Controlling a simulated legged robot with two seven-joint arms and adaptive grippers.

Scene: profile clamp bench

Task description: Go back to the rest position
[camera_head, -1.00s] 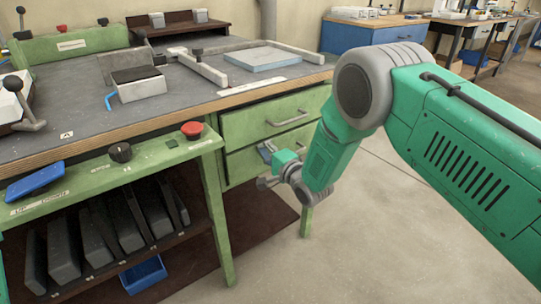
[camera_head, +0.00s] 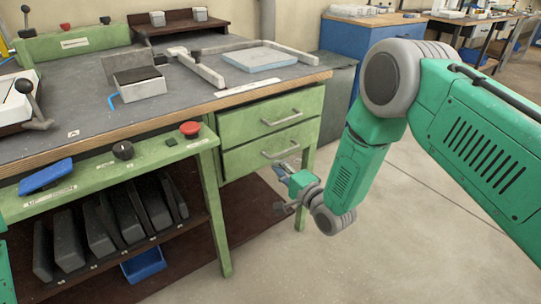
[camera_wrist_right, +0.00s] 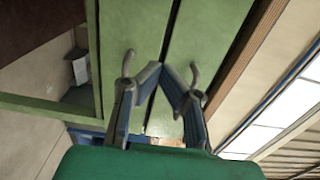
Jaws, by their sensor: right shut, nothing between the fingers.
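My right gripper (camera_head: 281,187) hangs at the end of my green arm, in front of the bench's right leg and below its drawers. It is shut with nothing in it, and it appears apart from the bench. In the right wrist view its two blue-grey fingers (camera_wrist_right: 161,70) slant together toward their tips, with green drawer fronts (camera_wrist_right: 215,35) behind them. My left gripper is not in view.
The workbench (camera_head: 60,105) fills the left, with a clamp frame (camera_head: 208,70), a grey block (camera_head: 140,88) and a red button (camera_head: 190,129). Drawers (camera_head: 268,108) face my arm. Dark profiles and a blue bin (camera_head: 143,265) sit below. Floor (camera_head: 400,240) is clear at right.

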